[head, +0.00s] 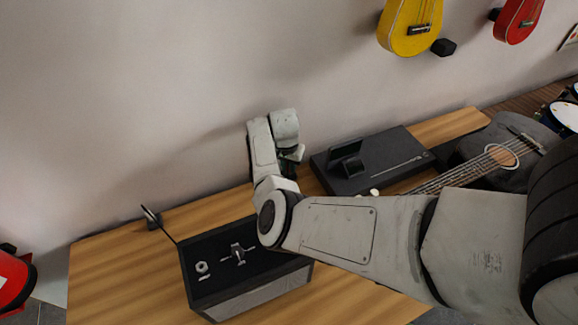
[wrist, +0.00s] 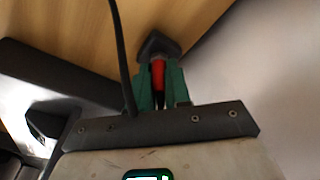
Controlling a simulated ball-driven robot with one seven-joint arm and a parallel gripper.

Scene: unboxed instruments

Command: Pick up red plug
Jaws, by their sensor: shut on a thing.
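The red plug (wrist: 158,76) shows in the wrist view between the two green fingers of my gripper (wrist: 157,88). The fingers are shut on its sides. A dark angular piece (wrist: 159,46) sits at the plug's far end; I cannot tell whether it is part of the plug or a separate holder. In the head view my gripper (head: 288,160) is low near the wall, left of the black flat device, and mostly hidden by my wrist. The plug cannot be made out there.
A black flat device (head: 404,151) and an acoustic guitar (head: 502,154) lie on the wooden table (head: 112,277). A black box with metal fittings (head: 203,285) stands at the front left. A dark cable (wrist: 120,50) passes left of my fingers. The wall is close behind.

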